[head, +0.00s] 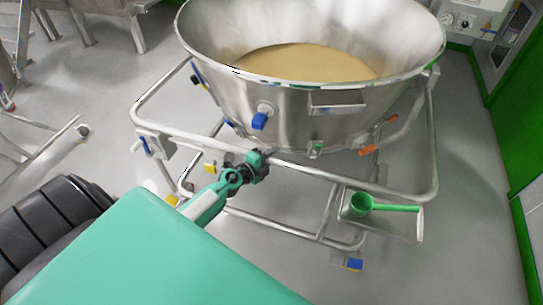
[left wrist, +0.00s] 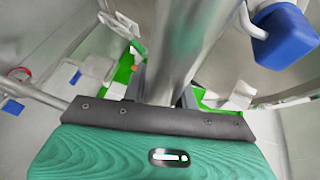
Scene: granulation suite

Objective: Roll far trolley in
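The trolley is a tubular steel frame (head: 345,181) carrying a wide steel bowl (head: 225,95) part-filled with tan powder (head: 305,62). My left gripper (head: 258,162) is at the near push rail, with its fingers on either side of the tube, and looks shut on it. In the left wrist view the rail (left wrist: 183,45) runs as a thick steel tube between the dark finger parts. The fingertips are partly hidden behind the tube. My right gripper is not in view.
A green scoop (head: 375,205) lies in a side tray on the trolley's right. Blue-marked castors (head: 347,262) stand on the grey floor. Steel equipment (head: 100,12) stands at the back left. A green-edged wall and cabinet (head: 515,120) bound the right. Open floor lies around the trolley.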

